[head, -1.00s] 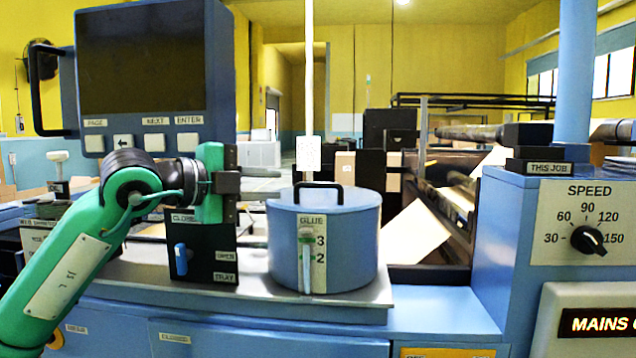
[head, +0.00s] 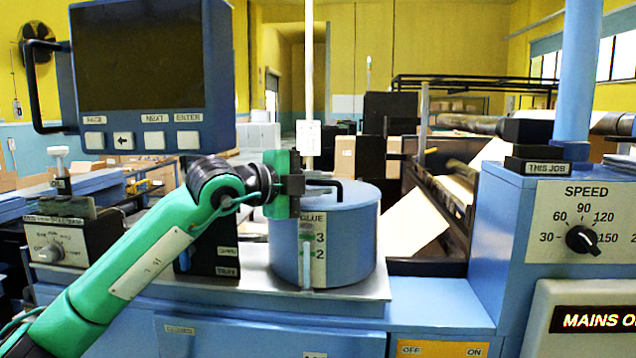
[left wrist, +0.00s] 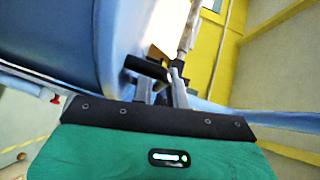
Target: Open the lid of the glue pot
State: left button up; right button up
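The glue pot (head: 345,245) is a blue drum with a "GLUE" label and level gauge on its front, standing on a grey metal plate. Its lid (head: 350,200) is down, with a black bar handle (head: 338,186) on top. My left gripper (head: 302,186) is at the handle's left end, reaching in from the left. In the left wrist view, my gripper's two fingers (left wrist: 161,86) stand apart, with the black handle (left wrist: 147,68) at their tips. Whether they touch it I cannot tell. My right gripper is not in view.
A blue-framed screen panel (head: 145,70) stands above my left arm. A black switch box (head: 222,245) is left of the pot. To the right is a blue cabinet with a speed dial (head: 582,240).

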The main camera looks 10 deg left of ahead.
pick_arm(q)
grip_shut()
jog(key=shift+r, duration=0.1)
jog(key=shift+r+g+p, duration=0.3)
jog(key=shift+r+p, duration=0.1)
jog(key=shift+r, duration=0.15)
jog(key=r+p, duration=0.1)
jog(key=r, duration=0.1)
jog(key=w+r+n+p, duration=0.1)
jog(key=shift+r+g+y+p, duration=0.3)
jog(key=shift+r+g+p, duration=0.05)
jog(key=shift+g, duration=0.05)
jog(key=w+r+n+g+y+p, duration=0.1)
jog(key=w+r+n+g+p, duration=0.1)
jog(key=w+r+p, duration=0.3)
jog(key=shift+w+r+n+g+p, duration=0.15)
jog(key=shift+r+n+g+p, duration=0.5)
jog(key=shift+p, duration=1.35)
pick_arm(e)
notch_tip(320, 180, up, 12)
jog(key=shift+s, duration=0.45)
pick_arm(q)
jog(key=shift+r+m, duration=0.2)
jog(key=shift+m, duration=0.05)
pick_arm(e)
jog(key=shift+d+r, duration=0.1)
pick_arm(q)
jog(key=shift+o, duration=1.1)
grip_release()
